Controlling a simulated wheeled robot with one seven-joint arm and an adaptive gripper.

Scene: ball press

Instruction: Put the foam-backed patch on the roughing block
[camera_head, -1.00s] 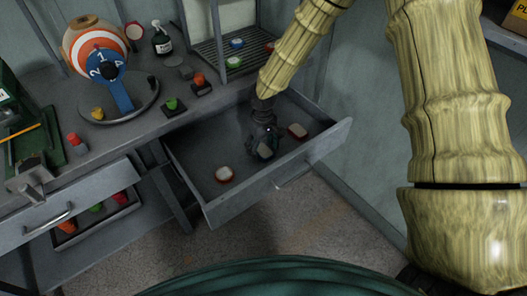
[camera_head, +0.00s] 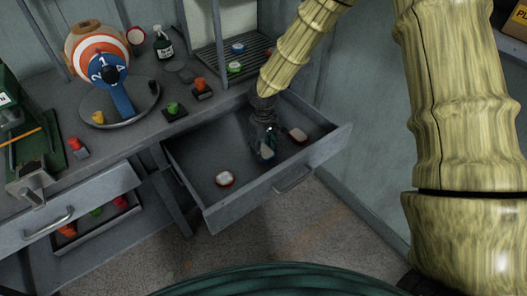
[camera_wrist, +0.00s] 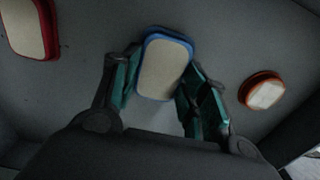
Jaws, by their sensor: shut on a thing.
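My gripper (camera_wrist: 160,92) is down in the open drawer (camera_head: 196,172), shut on a pale-faced patch with a blue rim (camera_wrist: 164,68). The green-padded fingers stand on its two sides in the wrist view. In the head view my gripper (camera_head: 265,145) partly hides this patch. Two more pale-faced patches with red or orange rims lie apart from it: one at the drawer's left (camera_head: 225,179) and one at its right (camera_head: 298,135). Which patch is foam-backed cannot be told. Small blocks with a red (camera_head: 199,84) and a green top (camera_head: 173,107) stand on the bench; I cannot tell which is the roughing block.
The bench top (camera_head: 130,135) lies behind the drawer. The drawer walls surround my gripper.

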